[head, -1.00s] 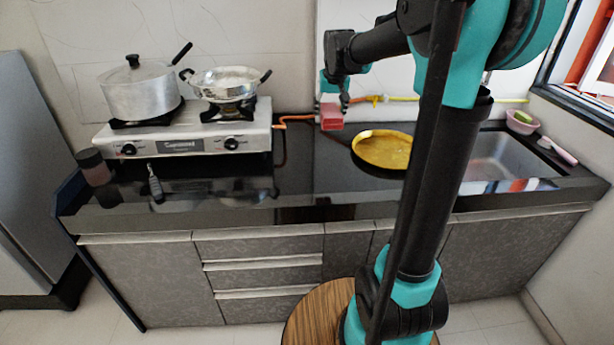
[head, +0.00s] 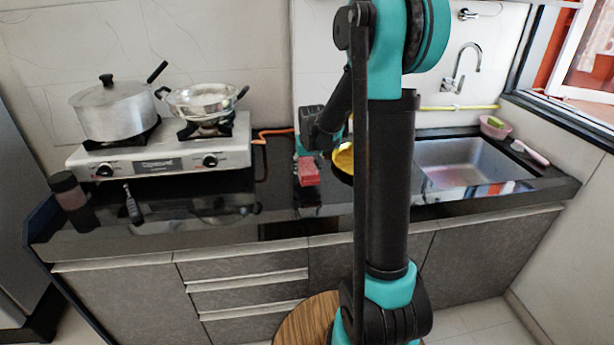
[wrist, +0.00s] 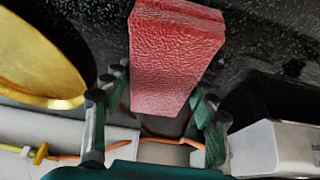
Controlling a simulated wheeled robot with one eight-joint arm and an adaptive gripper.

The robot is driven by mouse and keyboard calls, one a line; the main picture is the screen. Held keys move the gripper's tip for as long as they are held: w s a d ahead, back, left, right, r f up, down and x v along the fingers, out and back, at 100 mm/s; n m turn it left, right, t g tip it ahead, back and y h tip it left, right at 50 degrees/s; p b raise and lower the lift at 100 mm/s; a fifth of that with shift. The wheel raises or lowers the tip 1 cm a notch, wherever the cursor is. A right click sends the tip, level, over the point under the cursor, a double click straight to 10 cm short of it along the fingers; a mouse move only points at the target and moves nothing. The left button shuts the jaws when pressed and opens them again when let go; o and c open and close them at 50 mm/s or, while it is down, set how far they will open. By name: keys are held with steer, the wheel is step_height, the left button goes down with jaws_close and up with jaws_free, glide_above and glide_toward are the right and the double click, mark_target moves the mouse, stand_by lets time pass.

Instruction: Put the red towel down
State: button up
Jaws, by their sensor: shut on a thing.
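The red towel (head: 309,172) is a folded, rough-textured block low over the dark counter between the stove and the yellow plate. In the wrist view the towel (wrist: 175,58) extends away from between my green fingers. My gripper (head: 304,154) points down and is shut on the towel's near end; the fingers also show in the wrist view (wrist: 160,98). I cannot tell whether the towel's underside touches the counter.
The gas stove (head: 160,160) with a lidded pot (head: 115,110) and a pan (head: 205,101) stands left. The yellow plate (head: 343,158), partly hidden by my arm, is close on the right. The sink (head: 470,163) lies farther right. Counter (head: 275,205) in front is clear.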

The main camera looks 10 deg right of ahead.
steer(key=shift+s+f, duration=0.1)
steer(key=shift+f, duration=1.65)
steer(key=shift+f, duration=0.15)
steer(key=o, duration=1.3)
steer(key=v, duration=1.2)
steer(key=s+f, duration=0.1)
steer(key=s, duration=0.3)
steer(key=s+d+f, duration=0.1)
steer(key=s, duration=0.3)
steer(key=s+d+f, duration=0.1)
steer(key=s+f, duration=0.1)
steer(key=s, duration=0.1)
steer(key=shift+s+d, duration=0.2)
steer(key=shift+s, duration=0.2)
steer(key=s+f, duration=0.2)
steer(key=s, duration=0.3)
steer(key=s+d+f, duration=0.1)
steer(key=s+f, duration=0.1)
steer(key=s, duration=0.2)
steer(key=s+f, duration=0.3)
steer(key=s, duration=0.2)
steer(key=shift+s+d, duration=0.3)
